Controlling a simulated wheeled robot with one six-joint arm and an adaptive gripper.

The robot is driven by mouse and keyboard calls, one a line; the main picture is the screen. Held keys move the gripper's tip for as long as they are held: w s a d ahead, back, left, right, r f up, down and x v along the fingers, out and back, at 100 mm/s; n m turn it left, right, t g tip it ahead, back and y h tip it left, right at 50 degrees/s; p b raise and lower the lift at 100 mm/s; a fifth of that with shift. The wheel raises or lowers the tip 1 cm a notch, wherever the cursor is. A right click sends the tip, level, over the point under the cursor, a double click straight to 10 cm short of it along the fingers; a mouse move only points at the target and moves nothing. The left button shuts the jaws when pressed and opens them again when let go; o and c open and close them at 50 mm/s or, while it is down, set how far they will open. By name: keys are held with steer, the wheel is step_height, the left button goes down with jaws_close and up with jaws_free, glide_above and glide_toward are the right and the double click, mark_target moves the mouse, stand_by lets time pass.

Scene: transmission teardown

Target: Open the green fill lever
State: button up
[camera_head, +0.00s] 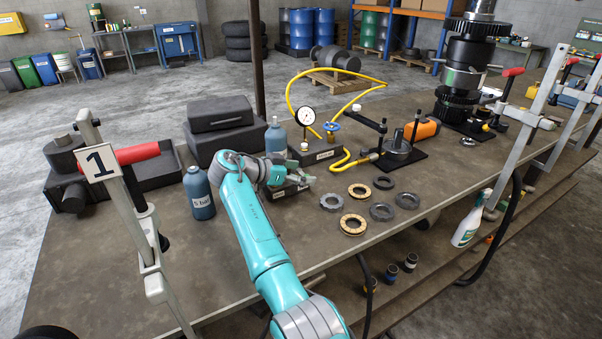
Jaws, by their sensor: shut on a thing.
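My gripper (291,184) is at the end of my teal arm, low over the bench beside the gauge stand (315,152). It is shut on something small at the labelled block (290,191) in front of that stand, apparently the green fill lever. The lever itself is mostly hidden by the jaws and wrist, so its angle cannot be told. A round white pressure gauge (305,116) and a blue handwheel (331,127) stand just behind. A blue-grey bottle (275,137) is behind my wrist.
A labelled blue bottle (199,193) stands left of my wrist. Several rings and discs (353,224) lie to the right. A yellow hose (344,163) runs to a black fixture (397,150). A numbered post (101,163) with a red handle is at left.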

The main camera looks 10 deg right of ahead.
steer(key=shift+s+d+f, duration=0.25)
steer(key=shift+d+f, duration=0.15)
steer(key=o, duration=1.5)
steer(key=shift+r, duration=0.1)
steer(key=shift+a, duration=0.1)
steer(key=shift+a+r, duration=0.15)
steer(key=shift+a, duration=0.05)
steer(key=v, duration=0.7)
